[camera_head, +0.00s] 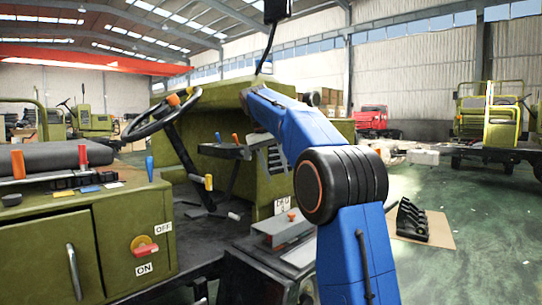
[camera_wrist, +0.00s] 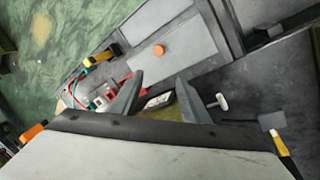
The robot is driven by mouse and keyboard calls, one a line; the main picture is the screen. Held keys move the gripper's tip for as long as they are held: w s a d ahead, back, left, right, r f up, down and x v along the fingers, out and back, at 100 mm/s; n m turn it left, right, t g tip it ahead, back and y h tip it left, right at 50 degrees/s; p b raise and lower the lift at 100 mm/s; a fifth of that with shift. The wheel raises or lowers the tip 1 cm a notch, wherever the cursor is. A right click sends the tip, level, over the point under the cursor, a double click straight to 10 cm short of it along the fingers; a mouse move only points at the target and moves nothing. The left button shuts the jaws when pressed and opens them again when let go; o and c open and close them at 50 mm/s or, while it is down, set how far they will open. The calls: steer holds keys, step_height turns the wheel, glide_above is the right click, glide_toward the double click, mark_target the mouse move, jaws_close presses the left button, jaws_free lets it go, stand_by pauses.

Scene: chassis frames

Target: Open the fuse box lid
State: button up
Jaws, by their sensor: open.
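What appears to be the fuse box is a grey box with a flat lid (camera_head: 283,228) and a small orange knob (camera_head: 291,215), low in the middle of the head view beside my blue arm. In the wrist view a light grey lid (camera_wrist: 172,58) with an orange knob (camera_wrist: 159,50) lies flat and looks closed. My gripper (camera_wrist: 158,90) shows as two grey fingers spread apart with nothing held between them. The knob lies beyond the fingertips, apart from them. My gripper cannot be made out in the head view.
Around the lid are red and teal wires (camera_wrist: 95,90) and a white T-shaped handle (camera_wrist: 218,101). A steering wheel (camera_head: 161,114), coloured levers and a green cabinet (camera_head: 60,250) stand left. Black parts (camera_head: 412,219) lie on cardboard at right. Green floor (camera_head: 480,250) is open farther right.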

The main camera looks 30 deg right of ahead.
steer(key=v, duration=0.6)
steer(key=shift+s+a+r, duration=0.1)
steer(key=shift+r, duration=0.05)
stand_by(0.4)
